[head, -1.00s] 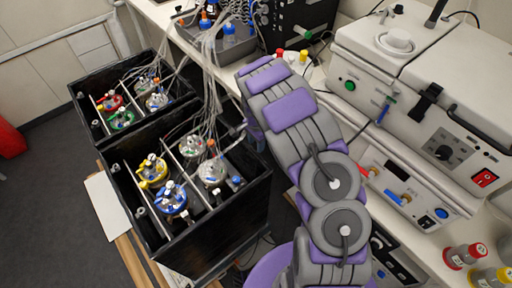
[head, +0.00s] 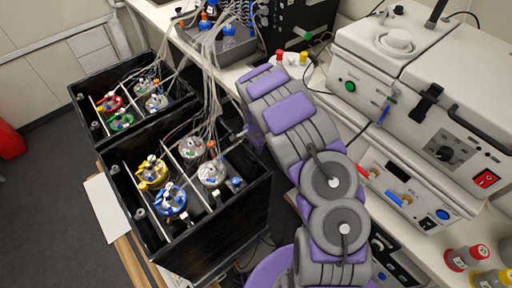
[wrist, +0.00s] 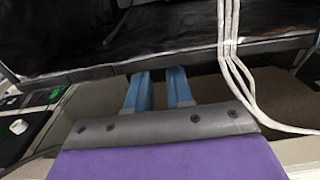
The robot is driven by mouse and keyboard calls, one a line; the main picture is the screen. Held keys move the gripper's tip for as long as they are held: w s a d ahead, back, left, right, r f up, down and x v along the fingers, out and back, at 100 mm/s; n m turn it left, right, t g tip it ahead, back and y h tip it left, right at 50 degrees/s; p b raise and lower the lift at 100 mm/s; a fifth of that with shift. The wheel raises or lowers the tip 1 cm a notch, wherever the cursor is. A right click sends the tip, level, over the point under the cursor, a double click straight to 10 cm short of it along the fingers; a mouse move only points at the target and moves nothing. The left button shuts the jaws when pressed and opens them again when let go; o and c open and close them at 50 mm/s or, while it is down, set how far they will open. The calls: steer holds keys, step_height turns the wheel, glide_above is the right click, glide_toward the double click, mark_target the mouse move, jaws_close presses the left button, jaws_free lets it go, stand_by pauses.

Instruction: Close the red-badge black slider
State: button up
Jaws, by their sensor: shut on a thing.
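In the wrist view, the two blue fingers of my gripper (wrist: 159,73) point up at the lower edge of a black panel (wrist: 150,35). They are shut on that edge, though their tips are partly lost against it. In the head view, my arm reaches to the far right corner of the near black box (head: 225,225), and my own links hide most of the gripper. A second black box (head: 82,106) stands behind it, with a red-topped vessel (head: 110,103) inside. I cannot make out a red badge on any slider.
Pale tubes (wrist: 232,70) hang just right of the fingers; they also run up from the boxes in the head view (head: 205,85). Yellow and blue-topped vessels stand in the near box. A bench with white instruments (head: 420,110) is at the right.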

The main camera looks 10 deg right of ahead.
jaws_close()
steer(key=s, duration=0.1)
steer(key=s+d+p, duration=0.1)
steer(key=s, duration=0.1)
steer(key=s+d+p, duration=0.1)
steer(key=s, duration=0.1)
steer(key=shift+d, duration=0.15)
steer(key=o, duration=0.7)
jaws_free()
steer(key=shift+o, duration=0.3)
